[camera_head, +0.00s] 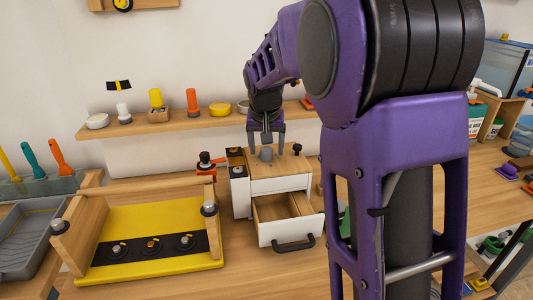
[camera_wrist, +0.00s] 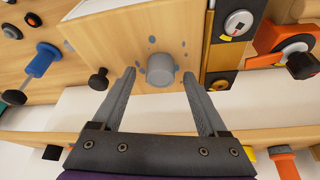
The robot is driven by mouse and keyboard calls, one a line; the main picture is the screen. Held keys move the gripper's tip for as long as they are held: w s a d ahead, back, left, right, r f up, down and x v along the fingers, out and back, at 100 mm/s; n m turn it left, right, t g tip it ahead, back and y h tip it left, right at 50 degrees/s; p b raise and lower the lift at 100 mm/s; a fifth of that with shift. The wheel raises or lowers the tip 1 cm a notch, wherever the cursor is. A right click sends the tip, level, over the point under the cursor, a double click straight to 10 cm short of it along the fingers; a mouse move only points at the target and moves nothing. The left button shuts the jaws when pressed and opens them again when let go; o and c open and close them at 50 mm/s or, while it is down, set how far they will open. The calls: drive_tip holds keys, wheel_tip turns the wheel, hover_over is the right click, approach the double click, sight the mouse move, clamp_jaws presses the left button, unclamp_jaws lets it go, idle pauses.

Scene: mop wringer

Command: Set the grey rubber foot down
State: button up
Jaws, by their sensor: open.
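The grey rubber foot (camera_wrist: 160,70) is a short round grey piece on the wooden top of a small drawer cabinet (camera_wrist: 110,38). In the head view the foot (camera_head: 266,153) stands on that top, below my gripper (camera_head: 266,133). In the wrist view my gripper (camera_wrist: 160,92) is open, with one finger on each side of the foot and clear gaps between. The fingers do not touch it. A dark round knob (camera_wrist: 98,80) stands on the same top, to the left in the wrist view.
The cabinet's drawer (camera_head: 290,230) is pulled open at the front. An orange-and-black clamp-like part (camera_head: 207,162) is close on the left. A yellow board with wooden sides (camera_head: 180,217) lies further left. A wall shelf (camera_head: 160,127) with several small items runs behind.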

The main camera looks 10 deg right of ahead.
clamp_jaws()
idle(0.3)
